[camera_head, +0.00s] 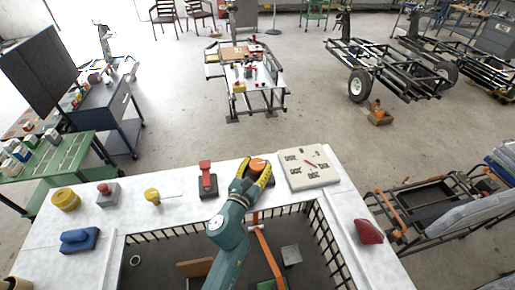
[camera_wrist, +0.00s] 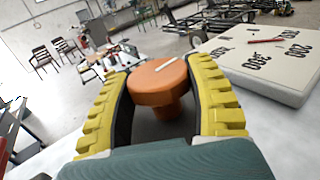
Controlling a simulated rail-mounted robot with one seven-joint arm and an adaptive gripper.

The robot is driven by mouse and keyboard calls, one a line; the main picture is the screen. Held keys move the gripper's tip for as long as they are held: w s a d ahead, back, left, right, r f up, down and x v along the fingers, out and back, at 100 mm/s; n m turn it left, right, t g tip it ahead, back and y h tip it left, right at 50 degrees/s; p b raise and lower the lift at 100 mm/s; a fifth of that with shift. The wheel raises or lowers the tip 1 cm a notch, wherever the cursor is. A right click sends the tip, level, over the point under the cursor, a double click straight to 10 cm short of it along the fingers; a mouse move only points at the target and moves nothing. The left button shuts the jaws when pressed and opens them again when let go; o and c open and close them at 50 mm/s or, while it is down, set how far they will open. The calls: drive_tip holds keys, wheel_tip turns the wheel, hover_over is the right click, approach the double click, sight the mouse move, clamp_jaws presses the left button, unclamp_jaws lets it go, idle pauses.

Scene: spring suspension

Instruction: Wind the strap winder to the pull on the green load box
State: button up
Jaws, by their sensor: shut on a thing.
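The strap winder's orange round knob (camera_head: 258,164) stands on the white bench top, with a pale line on its upper face. It shows large in the wrist view (camera_wrist: 157,85). My gripper (camera_head: 256,169) is shut on the knob, with one yellow ribbed finger on each side, also in the wrist view (camera_wrist: 161,62). A cream dial plate (camera_head: 307,166) with black numbers and a red pointer (camera_wrist: 260,44) lies right of the knob. A green thing (camera_head: 267,284), perhaps the load box, shows partly at the bottom of the well, beside my arm.
A red-handled grey device (camera_head: 207,180) stands left of the knob. A yellow knob (camera_head: 152,196), a red button box (camera_head: 107,193) and a blue block (camera_head: 79,240) are farther left. A dark red piece (camera_head: 368,231) sits at right. A railed well opens in the bench's middle.

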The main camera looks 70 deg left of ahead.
drive_tip(key=shift+r+m+t+h+p, duration=0.15)
drive_tip(key=shift+m+t+h+p, duration=1.05)
drive_tip(key=shift+h+p, duration=0.55)
drive_tip(key=shift+f, duration=0.2)
drive_tip(key=o, duration=1.2)
drive_tip(key=v, duration=1.2)
drive_tip(key=shift+a, duration=0.1)
